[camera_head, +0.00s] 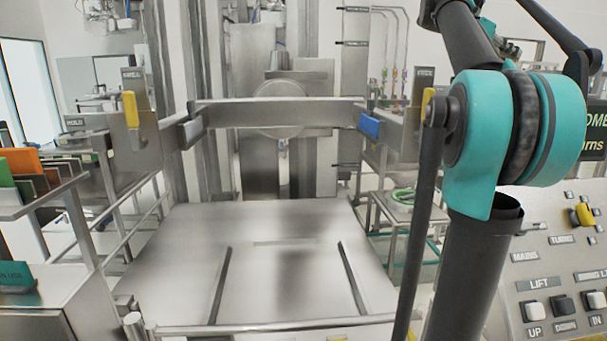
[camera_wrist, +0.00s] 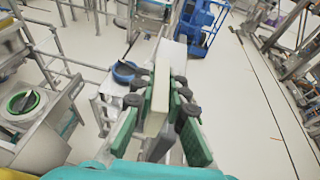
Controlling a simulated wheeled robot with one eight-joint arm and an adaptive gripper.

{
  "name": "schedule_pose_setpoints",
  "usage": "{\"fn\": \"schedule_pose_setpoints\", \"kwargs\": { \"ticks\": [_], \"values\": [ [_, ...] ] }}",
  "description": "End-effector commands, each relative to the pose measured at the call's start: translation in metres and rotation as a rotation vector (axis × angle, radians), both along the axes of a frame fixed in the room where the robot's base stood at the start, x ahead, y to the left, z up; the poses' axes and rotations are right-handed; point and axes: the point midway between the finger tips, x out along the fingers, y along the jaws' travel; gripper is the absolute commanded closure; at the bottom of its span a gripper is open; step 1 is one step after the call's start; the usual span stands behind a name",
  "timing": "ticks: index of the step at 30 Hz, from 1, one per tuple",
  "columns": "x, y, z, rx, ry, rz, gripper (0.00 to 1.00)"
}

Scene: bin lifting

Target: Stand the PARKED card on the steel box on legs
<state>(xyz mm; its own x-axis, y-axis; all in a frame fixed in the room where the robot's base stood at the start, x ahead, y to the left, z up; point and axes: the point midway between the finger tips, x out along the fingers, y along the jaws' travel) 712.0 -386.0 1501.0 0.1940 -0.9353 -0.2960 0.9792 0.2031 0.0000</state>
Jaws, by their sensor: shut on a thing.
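My gripper (camera_wrist: 160,102) shows only in the wrist view. It is shut on a thin cream-white card (camera_wrist: 157,99), held edge-on between its fingers. No lettering on this card is readable, so I cannot tell from the print whether it is the PARKED card. In the head view, a steel box (camera_head: 45,318) stands at the lower left, its legs out of view. A teal card (camera_head: 15,276) with lettering like "IN USE" stands on it. The held card is well apart from this box, which I cannot make out in the wrist view.
A rack (camera_head: 40,200) with orange, green and brown cards stands above the box. A steel lift with a broad plate (camera_head: 265,225) fills the middle. A control panel (camera_head: 555,275) is at right. In the wrist view, a blue coil (camera_wrist: 124,72) and blue cart (camera_wrist: 200,22) lie beyond the gripper.

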Motion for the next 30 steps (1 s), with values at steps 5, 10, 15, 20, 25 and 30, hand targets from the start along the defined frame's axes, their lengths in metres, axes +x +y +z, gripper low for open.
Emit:
{"fn": "schedule_pose_setpoints", "kwargs": {
  "ticks": [5, 10, 15, 20, 25, 30],
  "values": [
    [0.01, 0.034, -0.056, -0.001, 0.0, 0.102, 1.0],
    [0.022, 0.072, -0.121, -0.001, -0.001, 0.218, 1.0],
    [0.036, 0.112, -0.189, 0.0, -0.001, 0.34, 1.0],
    [0.049, 0.148, -0.251, -0.001, 0.0, 0.453, 1.0],
    [0.061, 0.185, -0.313, 0.0, -0.001, 0.566, 1.0],
    [0.073, 0.218, -0.37, 0.0, 0.0, 0.67, 1.0]
  ]
}}
